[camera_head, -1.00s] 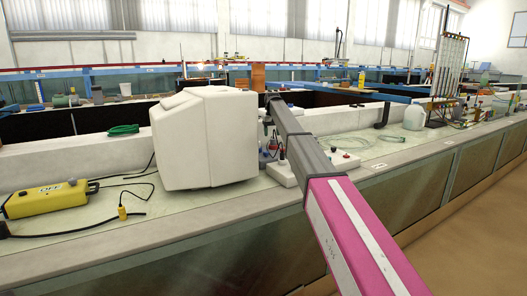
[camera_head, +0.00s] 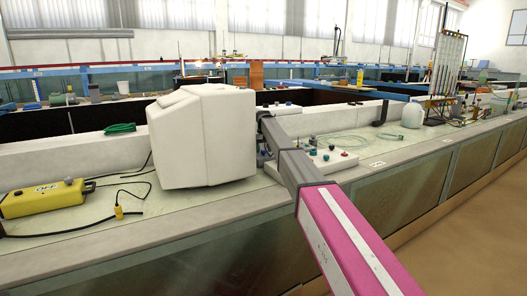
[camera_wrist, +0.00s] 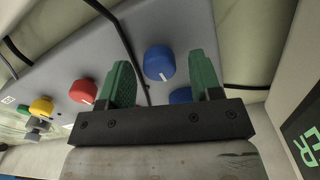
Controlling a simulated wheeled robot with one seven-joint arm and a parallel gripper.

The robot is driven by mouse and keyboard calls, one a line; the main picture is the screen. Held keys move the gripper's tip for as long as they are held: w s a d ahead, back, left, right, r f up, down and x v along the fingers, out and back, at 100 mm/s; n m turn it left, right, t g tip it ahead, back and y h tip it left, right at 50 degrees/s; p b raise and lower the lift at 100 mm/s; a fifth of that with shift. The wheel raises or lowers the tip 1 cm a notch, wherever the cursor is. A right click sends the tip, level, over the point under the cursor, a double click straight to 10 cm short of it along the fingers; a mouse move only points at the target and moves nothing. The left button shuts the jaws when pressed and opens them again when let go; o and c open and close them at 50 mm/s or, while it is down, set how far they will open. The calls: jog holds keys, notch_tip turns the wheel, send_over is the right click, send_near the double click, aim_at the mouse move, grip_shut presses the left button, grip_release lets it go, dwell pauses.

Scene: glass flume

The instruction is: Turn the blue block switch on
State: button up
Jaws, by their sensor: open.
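In the wrist view a round blue knob (camera_wrist: 159,62) with a white mark sits on a grey panel (camera_wrist: 65,58). A second blue knob (camera_wrist: 180,95) lies just below it, partly hidden behind my gripper's body. My gripper (camera_wrist: 161,59) is open, with one green finger on each side of the first blue knob in this view. I cannot tell whether the fingers reach down to it or touch it. In the head view my arm hides the gripper and these knobs.
A red knob (camera_wrist: 83,90) and a yellow knob (camera_wrist: 41,106) sit left on the panel. Black cables (camera_wrist: 122,38) cross close to the fingers. In the head view a bulky white box (camera_head: 203,137) stands left of my arm; a yellow pendant (camera_head: 42,198) lies further left.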

jog(key=shift+f, duration=0.3)
jog(key=c, duration=0.9)
jog(key=shift+c, duration=0.2)
